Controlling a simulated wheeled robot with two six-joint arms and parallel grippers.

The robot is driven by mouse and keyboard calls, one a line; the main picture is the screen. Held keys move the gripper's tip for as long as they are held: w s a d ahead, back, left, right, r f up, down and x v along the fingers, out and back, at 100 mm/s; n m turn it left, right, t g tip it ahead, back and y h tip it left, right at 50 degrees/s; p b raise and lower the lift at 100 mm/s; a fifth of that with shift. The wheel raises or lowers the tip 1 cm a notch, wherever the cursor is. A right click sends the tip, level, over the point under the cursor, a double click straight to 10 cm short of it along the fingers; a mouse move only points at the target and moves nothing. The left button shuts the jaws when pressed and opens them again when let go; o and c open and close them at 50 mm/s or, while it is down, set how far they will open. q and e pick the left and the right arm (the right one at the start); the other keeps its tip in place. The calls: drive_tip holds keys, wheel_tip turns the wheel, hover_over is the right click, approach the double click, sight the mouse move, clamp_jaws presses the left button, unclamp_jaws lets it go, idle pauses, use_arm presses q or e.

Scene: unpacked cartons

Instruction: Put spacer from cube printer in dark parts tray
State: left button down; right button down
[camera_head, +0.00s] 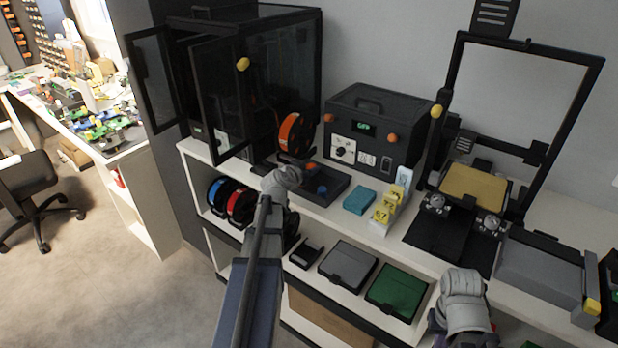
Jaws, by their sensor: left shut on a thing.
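The cube printer (287,58) is a black enclosed box at the back left of the white bench, with its front doors swung open. The dark parts tray (341,190) lies on the bench in front of the orange spool, with small blue and orange parts in it. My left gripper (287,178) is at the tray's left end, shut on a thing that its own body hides. I cannot make out the spacer. My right gripper (464,283) is at the lower right, over the bench's front edge, far from the tray; its fingers are hidden.
An orange spool (297,134) stands between printer and tray. A black control box (375,128) is behind the tray; a teal box (359,201) and a yellow-and-white holder (391,207) are right of it. An open-frame printer (470,187) stands further right. Bins fill the shelf below.

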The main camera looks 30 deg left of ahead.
use_arm(q)
drive_tip(key=shift+f, duration=0.35)
use_arm(e)
drive_tip(key=shift+f, duration=0.35)
use_arm(q)
drive_tip(key=shift+f, duration=0.15)
drive_tip(key=c, duration=0.8)
unclamp_jaws()
use_arm(e)
drive_tip(key=shift+f, duration=0.1)
use_arm(q)
drive_tip(key=shift+r, duration=0.3)
drive_tip(key=p+v, duration=0.4)
drive_tip(key=v, duration=0.6)
drive_tip(key=shift+s+d+r, duration=0.1)
drive_tip(key=shift+s, duration=0.2)
drive_tip(key=shift+s+r+p, duration=0.2)
drive_tip(key=shift+s+p, duration=0.2)
drive_tip(key=shift+s, duration=0.2)
use_arm(e)
drive_tip(key=shift+r, duration=2.45)
use_arm(q)
drive_tip(key=shift+d, duration=0.1)
